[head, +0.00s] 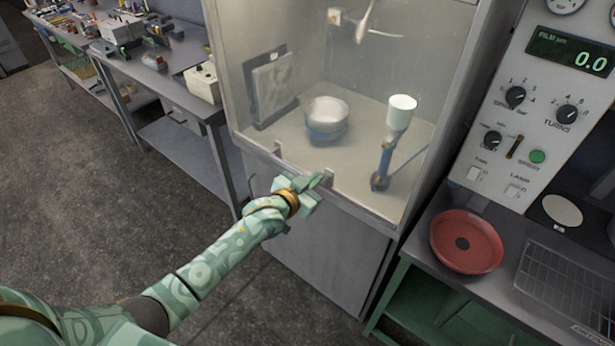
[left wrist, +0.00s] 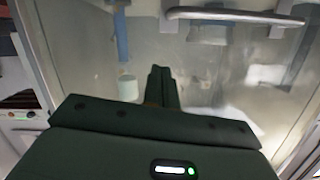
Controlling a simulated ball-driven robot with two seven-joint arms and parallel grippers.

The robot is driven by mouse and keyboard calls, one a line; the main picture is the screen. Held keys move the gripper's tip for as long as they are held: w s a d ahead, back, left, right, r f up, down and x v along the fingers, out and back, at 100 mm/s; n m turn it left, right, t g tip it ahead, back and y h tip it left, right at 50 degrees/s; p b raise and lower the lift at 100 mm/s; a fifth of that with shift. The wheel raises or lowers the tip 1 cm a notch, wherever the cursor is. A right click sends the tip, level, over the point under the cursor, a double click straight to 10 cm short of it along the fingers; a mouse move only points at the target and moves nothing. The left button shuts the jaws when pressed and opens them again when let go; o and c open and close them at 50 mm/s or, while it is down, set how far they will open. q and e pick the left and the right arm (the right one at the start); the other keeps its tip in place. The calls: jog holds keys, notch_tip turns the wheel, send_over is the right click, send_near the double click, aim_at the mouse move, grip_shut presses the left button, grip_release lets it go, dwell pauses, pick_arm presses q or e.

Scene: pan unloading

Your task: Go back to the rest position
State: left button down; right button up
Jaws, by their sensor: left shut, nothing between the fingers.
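My left gripper (head: 307,183) is in front of the glass-fronted cabinet (head: 385,224), near the lower edge of its front. The arm reaches in from the lower left. In the left wrist view the left gripper's fingers (left wrist: 161,84) are together with nothing between them. A red round pan (head: 466,241) lies on the bench at the right, well apart from the left gripper. My right gripper does not show in either view.
Inside the cabinet are a metal bowl (head: 327,112) and a white cup on a blue stand (head: 401,110). A control panel (head: 545,125) and a wire rack (head: 572,287) are at the right. A cluttered bench (head: 178,62) stands at the back left. The floor (head: 95,190) at left is clear.

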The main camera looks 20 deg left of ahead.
pick_arm(q)
jog(key=s+a+f+g+y+b, duration=0.1)
jog(key=s+a+f+g, duration=0.15)
jog(key=s+f, duration=0.65)
jog(key=s+a+f+n+g+y+b, duration=0.1)
jog(key=s+a+f+g+y+b, duration=0.3)
jog(key=f, duration=0.8)
jog(key=s+a+f+g+h+p, duration=0.1)
jog(key=s+a+f, duration=0.1)
jog(key=s+f, duration=0.75)
jog(key=s+f+g+b, duration=0.1)
jog(key=s+f+g, duration=0.1)
jog(key=s+f, duration=0.4)
jog(key=s+f+g+b, duration=0.2)
jog(key=s+f, duration=0.4)
jog(key=s, duration=1)
jog(key=s+f+n+g+b, duration=0.1)
jog(key=s+f+g+b, duration=0.1)
jog(key=s+f, duration=0.4)
jog(key=s, duration=0.4)
jog(key=shift+s+d+y, duration=0.2)
jog(key=shift+s+y, duration=0.1)
jog(key=shift+s, duration=0.1)
jog(key=shift+w+f+g, duration=0.1)
jog(key=shift+g, duration=0.15)
